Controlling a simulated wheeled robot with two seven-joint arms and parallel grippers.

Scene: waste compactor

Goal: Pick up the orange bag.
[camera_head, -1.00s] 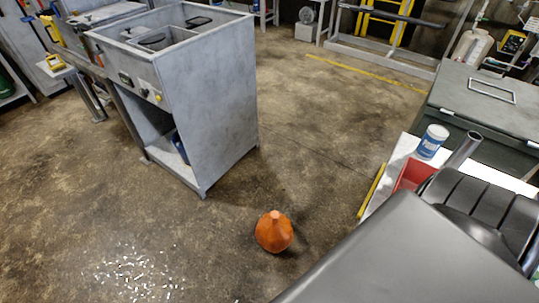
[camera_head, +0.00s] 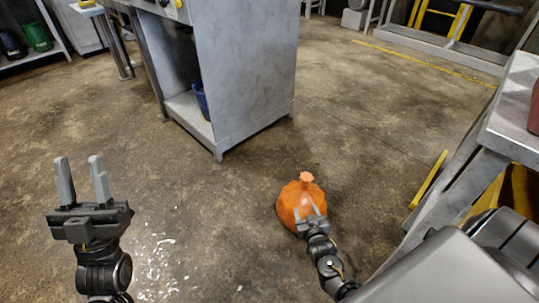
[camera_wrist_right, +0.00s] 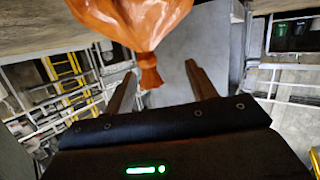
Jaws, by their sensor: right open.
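The orange bag (camera_head: 293,197), with a tied neck on top, stands on the concrete floor right of centre in the head view. In the right wrist view the bag (camera_wrist_right: 130,18) appears upside down at the top, its tied neck between the fingertips and closer to the left one. My right gripper (camera_head: 308,211) is open, in front of the lower right part of the bag in the head view. I cannot tell whether it touches the bag. My left gripper (camera_head: 80,163) is open and empty at the lower left, well apart from the bag.
A grey metal cabinet (camera_head: 245,75) with a blue bin (camera_head: 200,100) inside stands behind the bag. A grey table (camera_head: 510,125) and a yellow bar (camera_head: 428,180) are at the right. White scraps (camera_head: 160,265) lie on the floor. Bare floor surrounds the bag.

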